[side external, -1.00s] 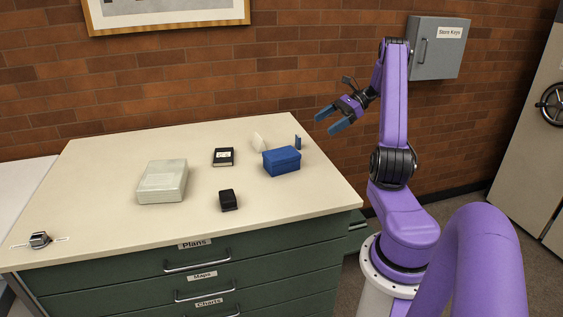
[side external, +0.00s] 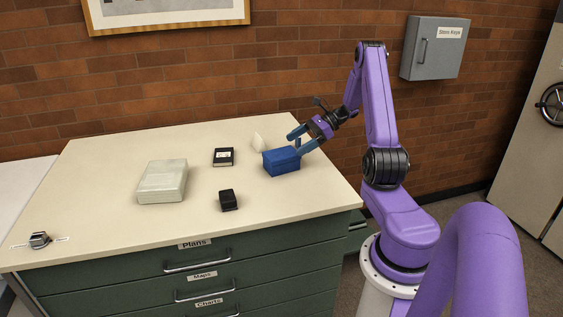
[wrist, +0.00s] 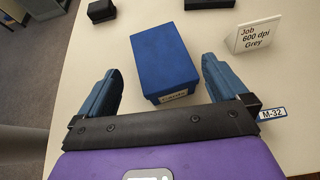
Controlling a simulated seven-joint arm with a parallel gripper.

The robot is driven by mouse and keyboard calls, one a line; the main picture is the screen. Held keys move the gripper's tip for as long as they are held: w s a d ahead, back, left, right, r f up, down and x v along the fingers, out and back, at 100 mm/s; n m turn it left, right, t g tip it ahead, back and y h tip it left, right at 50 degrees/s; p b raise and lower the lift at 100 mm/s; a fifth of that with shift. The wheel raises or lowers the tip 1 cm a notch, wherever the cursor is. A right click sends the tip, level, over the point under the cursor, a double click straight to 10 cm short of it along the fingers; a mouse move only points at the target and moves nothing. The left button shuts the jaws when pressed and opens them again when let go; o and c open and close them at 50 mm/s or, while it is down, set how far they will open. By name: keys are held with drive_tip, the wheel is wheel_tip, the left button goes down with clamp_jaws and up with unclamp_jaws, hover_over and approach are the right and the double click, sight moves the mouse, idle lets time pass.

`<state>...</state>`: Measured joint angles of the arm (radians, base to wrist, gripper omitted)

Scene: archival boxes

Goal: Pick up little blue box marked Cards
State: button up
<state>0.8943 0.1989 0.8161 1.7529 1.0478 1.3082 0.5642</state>
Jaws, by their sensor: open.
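The little blue box (side external: 281,161) stands on the cabinet top near its right end. In the wrist view the blue box (wrist: 164,60) lies ahead of my gripper, with a pale label on its near face that is partly legible as Cards. My gripper (side external: 297,144) is open, with blue-grey fingers close to the box's right and far side. In the wrist view my gripper (wrist: 160,80) has one finger to each side of the box's near end.
A white card (wrist: 254,35) reading "Job 600 dpi Grey" stands close to the right finger. A small black box (side external: 228,200), a dark labelled box (side external: 223,157) and a pale grey box (side external: 162,181) stand farther left.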

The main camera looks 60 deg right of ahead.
sight(286, 152)
drive_tip(key=x, duration=0.5)
drive_tip(key=shift+d+f, duration=0.2)
drive_tip(key=shift+f, duration=0.1)
drive_tip(key=c, duration=0.9)
